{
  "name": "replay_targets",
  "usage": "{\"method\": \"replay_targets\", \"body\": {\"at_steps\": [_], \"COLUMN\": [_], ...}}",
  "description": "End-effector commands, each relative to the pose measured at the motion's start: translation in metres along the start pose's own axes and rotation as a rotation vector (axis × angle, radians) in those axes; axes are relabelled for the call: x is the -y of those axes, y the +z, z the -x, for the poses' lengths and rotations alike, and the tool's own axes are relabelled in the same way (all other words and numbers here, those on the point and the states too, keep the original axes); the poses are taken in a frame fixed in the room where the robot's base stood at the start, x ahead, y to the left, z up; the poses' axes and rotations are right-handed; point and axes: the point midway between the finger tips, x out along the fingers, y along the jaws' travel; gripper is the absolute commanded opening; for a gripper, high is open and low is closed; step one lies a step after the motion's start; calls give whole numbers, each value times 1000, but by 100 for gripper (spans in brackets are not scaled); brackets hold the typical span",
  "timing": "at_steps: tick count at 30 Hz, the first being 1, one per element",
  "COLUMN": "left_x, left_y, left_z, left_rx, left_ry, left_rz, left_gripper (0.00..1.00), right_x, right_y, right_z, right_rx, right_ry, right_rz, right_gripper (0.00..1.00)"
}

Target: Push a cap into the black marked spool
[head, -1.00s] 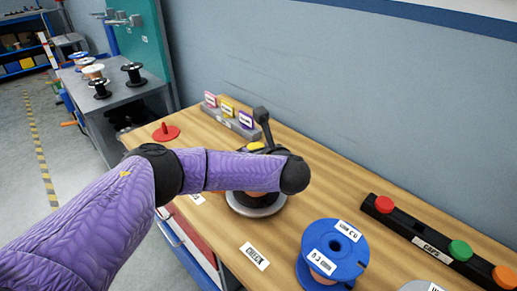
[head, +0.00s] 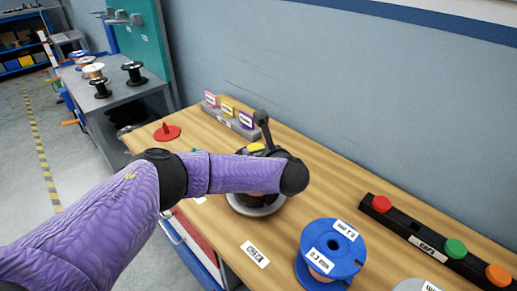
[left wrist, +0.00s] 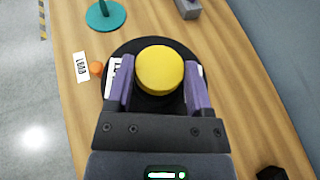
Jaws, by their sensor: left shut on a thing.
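My left gripper (left wrist: 158,88) is shut on a round yellow cap (left wrist: 160,70), one purple finger on each side of it. The cap is over the middle of a black spool (left wrist: 122,62) in the left wrist view. White labels on the spool are partly hidden by the fingers. I cannot tell how deep the cap sits. In the head view the yellow cap (head: 256,147) shows just above my purple left arm, which hides most of the spool. A round grey plate (head: 257,209) shows below the arm. My right gripper is not in view.
A black rail (head: 425,237) holds red, green and orange caps at the right. A blue spool (head: 332,247) stands at the front. A red disc with a peg (head: 166,132) and a grey block with coloured tags (head: 230,118) are behind. A teal peg stand (left wrist: 105,15) is nearby.

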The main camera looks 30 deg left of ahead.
Motion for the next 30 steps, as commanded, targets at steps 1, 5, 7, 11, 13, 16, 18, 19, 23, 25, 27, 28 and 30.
{"method": "replay_targets", "body": {"at_steps": [1, 5, 7, 11, 13, 16, 18, 19, 23, 25, 27, 28, 30], "left_x": [0, 0, 0, 0, 0, 0, 0, 0, 0, 0, 1, 1, 0], "left_y": [0, -1, -2, -6, -8, -12, -14, -15, -19, -21, -24, -24, -23], "left_z": [0, 0, -1, -2, -3, -5, -6, -6, -8, -8, -9, -9, -9], "left_rx": [0, 0, 0, 0, 0, 0, 0, 0, 0, -1, -1, -1, -1], "left_ry": [0, 0, 0, -1, -1, -1, -1, -1, -1, -1, -1, -1, -1], "left_rz": [0, 0, -1, -1, -1, -2, -2, -2, -1, -1, -1, -1, -1], "left_gripper": [11, 11, 11, 11, 11, 11, 11, 11, 11, 11, 11, 11, 11], "right_x": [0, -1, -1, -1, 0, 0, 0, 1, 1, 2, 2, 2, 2], "right_y": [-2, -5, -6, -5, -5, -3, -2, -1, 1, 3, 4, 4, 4], "right_z": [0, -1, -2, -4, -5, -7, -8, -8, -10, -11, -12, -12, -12], "right_rx": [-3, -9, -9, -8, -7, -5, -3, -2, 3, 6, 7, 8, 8], "right_ry": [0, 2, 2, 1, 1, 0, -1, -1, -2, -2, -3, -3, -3], "right_rz": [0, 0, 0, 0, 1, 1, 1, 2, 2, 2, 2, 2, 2], "right_gripper": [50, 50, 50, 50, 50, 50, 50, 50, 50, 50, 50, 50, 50]}}
